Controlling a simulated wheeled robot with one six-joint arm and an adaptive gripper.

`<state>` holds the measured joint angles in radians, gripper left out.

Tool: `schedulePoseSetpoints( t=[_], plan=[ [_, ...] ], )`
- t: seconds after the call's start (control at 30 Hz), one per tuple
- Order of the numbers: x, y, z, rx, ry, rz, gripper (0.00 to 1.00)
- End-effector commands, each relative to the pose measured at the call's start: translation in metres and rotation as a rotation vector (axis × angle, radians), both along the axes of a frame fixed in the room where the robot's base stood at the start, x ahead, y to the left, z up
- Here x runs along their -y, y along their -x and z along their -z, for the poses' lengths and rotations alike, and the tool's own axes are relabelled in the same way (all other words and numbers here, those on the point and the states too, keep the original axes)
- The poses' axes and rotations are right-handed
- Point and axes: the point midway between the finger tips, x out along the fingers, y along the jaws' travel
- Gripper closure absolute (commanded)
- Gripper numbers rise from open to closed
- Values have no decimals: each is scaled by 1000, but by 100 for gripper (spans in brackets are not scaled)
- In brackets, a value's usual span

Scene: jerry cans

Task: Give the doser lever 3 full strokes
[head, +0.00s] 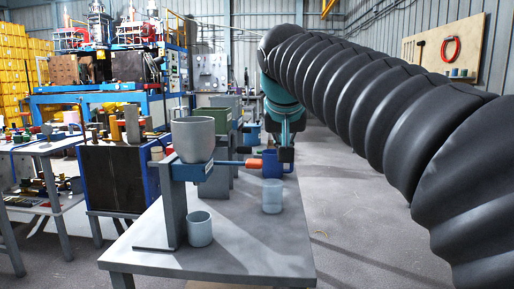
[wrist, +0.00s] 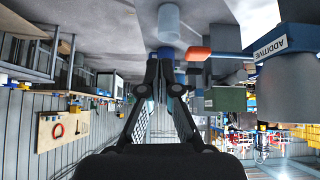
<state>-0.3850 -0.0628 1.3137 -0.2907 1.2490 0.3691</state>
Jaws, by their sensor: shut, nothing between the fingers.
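The doser stands on the grey table, with a grey hopper (head: 193,138) on a blue body (head: 187,171). Its lever, with an orange grip (head: 254,163), points right in the head view and looks roughly level. In the upside-down wrist view, the orange grip (wrist: 198,53) and the ADDITIVE label (wrist: 271,48) show at right. My gripper (head: 286,155) is shut and empty, to the right of the grip in the head view. In the wrist view its fingertips (wrist: 166,56) are beside the grip with a small gap; I cannot tell the depth.
A grey cup (head: 199,229) stands below the doser. A pale cup (head: 272,196) stands further right, with a blue mug (head: 271,166) behind it. Grey and green containers (head: 222,118) stand at the back of the table (head: 235,255). The near right tabletop is clear.

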Motion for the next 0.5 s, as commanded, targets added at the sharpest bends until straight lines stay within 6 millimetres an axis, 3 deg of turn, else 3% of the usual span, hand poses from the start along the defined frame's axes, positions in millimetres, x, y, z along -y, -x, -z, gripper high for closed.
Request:
schedulePoseSetpoints(
  t=[0.03, 0.2, 0.5],
  plan=[
    [-16, -13, -16, 15, -6, 0, 100],
    [-50, -36, -49, 59, -25, 19, 100],
    [-70, -46, -65, 84, -40, 33, 100]
  ],
)
